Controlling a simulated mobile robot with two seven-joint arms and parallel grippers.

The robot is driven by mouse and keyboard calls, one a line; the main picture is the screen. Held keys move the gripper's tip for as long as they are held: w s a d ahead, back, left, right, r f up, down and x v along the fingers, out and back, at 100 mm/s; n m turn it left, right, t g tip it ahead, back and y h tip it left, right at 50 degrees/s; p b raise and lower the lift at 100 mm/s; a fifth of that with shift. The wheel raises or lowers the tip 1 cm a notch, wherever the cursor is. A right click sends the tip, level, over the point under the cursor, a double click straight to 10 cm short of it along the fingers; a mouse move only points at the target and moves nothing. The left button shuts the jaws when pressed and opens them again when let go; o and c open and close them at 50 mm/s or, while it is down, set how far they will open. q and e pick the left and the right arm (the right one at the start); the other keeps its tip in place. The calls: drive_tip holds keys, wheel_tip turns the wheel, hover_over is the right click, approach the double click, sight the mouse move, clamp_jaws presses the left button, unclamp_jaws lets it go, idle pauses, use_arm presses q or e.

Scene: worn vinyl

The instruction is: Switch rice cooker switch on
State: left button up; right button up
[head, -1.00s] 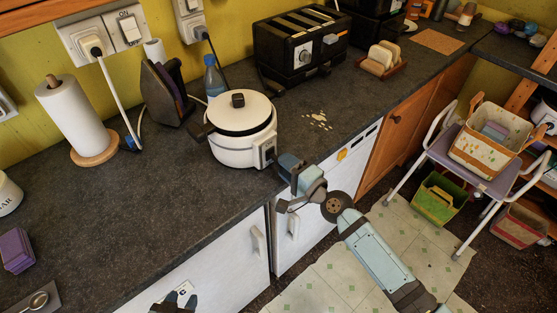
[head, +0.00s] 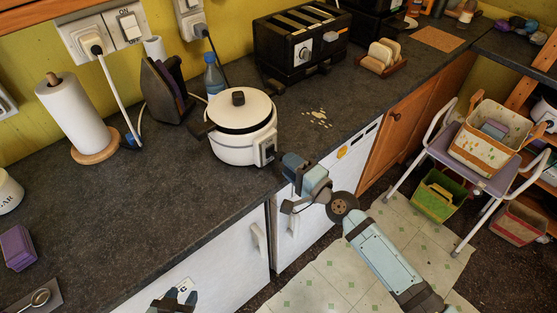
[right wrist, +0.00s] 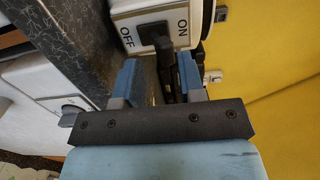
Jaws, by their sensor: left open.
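In the right wrist view the panel (right wrist: 138,27) reads OFF on the left and ON on the right, with a black switch lever (right wrist: 154,36) between the words. I cannot tell its setting. My right gripper (head: 278,163) is close in front of the panel; its two fingertips (right wrist: 157,66) are apart, with the lever just beyond the gap. My left gripper (head: 176,299) is open and empty at the bottom edge, away from the cooker.
A blue bottle (head: 213,75) and an iron (head: 162,92) stand behind the cooker. A toaster (head: 303,50) is at the back right and a paper towel roll (head: 75,118) at the left. The counter (head: 140,205) is clear front left of the cooker.

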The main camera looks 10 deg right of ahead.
drive_tip(key=shift+v, duration=2.55)
drive_tip(key=shift+s, duration=0.1)
drive_tip(key=b+v, duration=0.4)
drive_tip(key=v, duration=0.9)
drive_tip(key=shift+s, duration=0.3)
drive_tip(key=shift+d, duration=0.2)
